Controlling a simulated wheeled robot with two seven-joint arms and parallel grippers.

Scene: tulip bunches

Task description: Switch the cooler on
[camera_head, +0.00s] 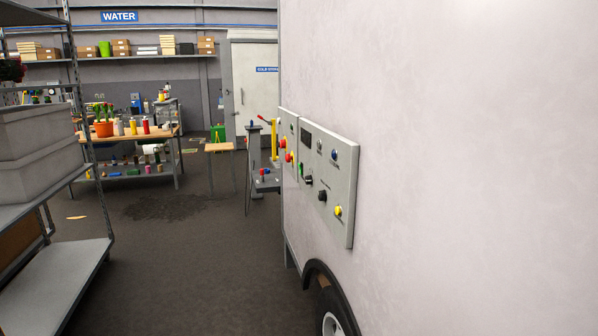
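A grey control panel (328,180) is mounted on the side of a large white box-shaped body (440,150), which I take to be the cooler. The panel has a dark display (305,138), a green control (301,170), black knobs (322,196), a blue knob (334,155) and a yellow knob (338,211). A second, narrower panel (289,130) beside it carries red and yellow controls. Labels are too small to read, and I cannot tell whether anything is switched on. Neither of my grippers is in view.
A wheel (331,318) under a dark fender sits below the white body. A metal shelf rack (70,280) with grey crates (38,145) stands at the left. A wooden workbench (128,138) and a small table (219,147) stand farther back. The floor between is mostly clear.

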